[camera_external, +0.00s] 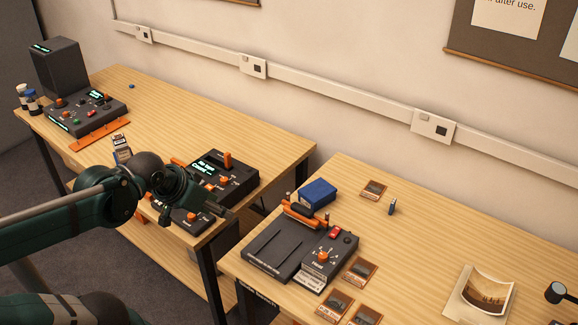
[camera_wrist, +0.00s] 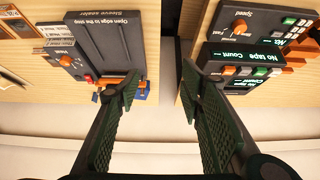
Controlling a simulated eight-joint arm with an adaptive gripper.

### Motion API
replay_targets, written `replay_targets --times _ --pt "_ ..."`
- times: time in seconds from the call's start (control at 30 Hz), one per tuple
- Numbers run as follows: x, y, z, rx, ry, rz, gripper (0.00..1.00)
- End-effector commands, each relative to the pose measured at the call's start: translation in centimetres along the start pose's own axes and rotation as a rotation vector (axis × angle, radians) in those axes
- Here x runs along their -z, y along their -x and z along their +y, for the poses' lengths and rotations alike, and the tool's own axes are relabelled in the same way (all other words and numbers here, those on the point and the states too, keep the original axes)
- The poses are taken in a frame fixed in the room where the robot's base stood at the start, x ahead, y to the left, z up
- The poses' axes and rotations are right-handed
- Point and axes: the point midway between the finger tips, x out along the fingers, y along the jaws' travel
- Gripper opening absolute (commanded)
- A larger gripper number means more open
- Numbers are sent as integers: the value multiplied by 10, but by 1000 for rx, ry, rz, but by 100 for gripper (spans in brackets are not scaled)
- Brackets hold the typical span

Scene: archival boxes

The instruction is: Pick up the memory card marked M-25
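My gripper (camera_external: 224,208) is held over the gap between the two tables, beside the dark device at the right end of the left table. The wrist view shows my gripper (camera_wrist: 160,95) open, with nothing between its two ribbed fingers. I cannot read the mark M-25 on anything.
A sleeve sealer (camera_external: 272,250) sits on the right table, with a blue box (camera_external: 317,193) behind it. Picture cards (camera_external: 361,272) and a larger photo (camera_external: 481,296) lie there too. A device with a "No tape" display (camera_external: 228,178) stands on the left table. The right table's back right is clear.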

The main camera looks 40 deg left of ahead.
Motion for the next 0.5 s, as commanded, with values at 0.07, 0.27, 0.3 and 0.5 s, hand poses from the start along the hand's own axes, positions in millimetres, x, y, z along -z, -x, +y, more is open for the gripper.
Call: replay_targets --times 0.07,0.27,0.3,0.5 --pt "0 0 0 0 0 0 39" --pt "0 0 0 0 0 0 39" --pt "1 0 0 0 -2 -1 39" --pt "12 1 3 -8 -21 -9 39"
